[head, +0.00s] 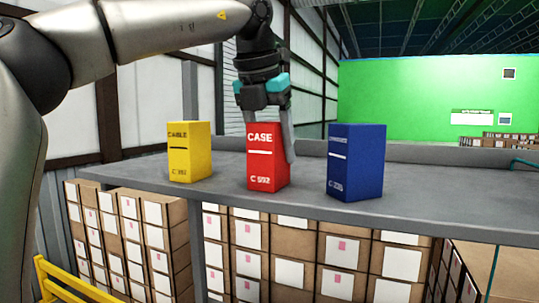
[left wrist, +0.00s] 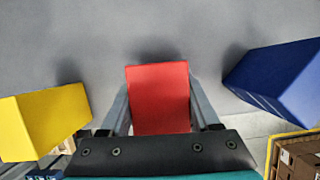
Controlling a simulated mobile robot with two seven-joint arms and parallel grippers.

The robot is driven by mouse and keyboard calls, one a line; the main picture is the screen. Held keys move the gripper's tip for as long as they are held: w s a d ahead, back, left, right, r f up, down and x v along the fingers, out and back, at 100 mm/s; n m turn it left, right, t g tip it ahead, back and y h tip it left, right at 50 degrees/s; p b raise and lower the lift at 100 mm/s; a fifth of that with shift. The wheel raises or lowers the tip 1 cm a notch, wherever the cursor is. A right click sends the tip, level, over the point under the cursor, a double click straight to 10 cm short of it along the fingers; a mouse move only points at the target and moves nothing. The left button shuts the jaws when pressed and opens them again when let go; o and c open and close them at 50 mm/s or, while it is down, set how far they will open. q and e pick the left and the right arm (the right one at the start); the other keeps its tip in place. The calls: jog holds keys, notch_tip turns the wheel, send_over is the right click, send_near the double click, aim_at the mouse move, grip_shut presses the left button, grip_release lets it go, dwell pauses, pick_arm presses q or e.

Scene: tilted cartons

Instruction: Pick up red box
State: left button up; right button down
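The red box (head: 262,170), labelled CASE, stands upright on the grey shelf between the other two boxes. My left gripper (head: 268,135) points down over it. One finger shows along the box's right side; the other is mostly hidden. In the left wrist view the red top (left wrist: 160,98) lies between the two fingers, one on each side of it. Whether the fingers press on the box or stand slightly apart from it cannot be told. My right gripper is not in view.
A yellow box (head: 190,152) stands to the left and a blue box (head: 356,162) to the right on the same grey shelf (head: 225,182). Both show in the left wrist view, yellow (left wrist: 45,122) and blue (left wrist: 275,82). Stacked cartons (head: 290,262) fill the space below.

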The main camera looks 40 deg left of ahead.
pick_arm(q)
grip_shut()
jog(key=shift+r, duration=0.2)
dwell(0.3)
jog(key=shift+r, duration=4.75)
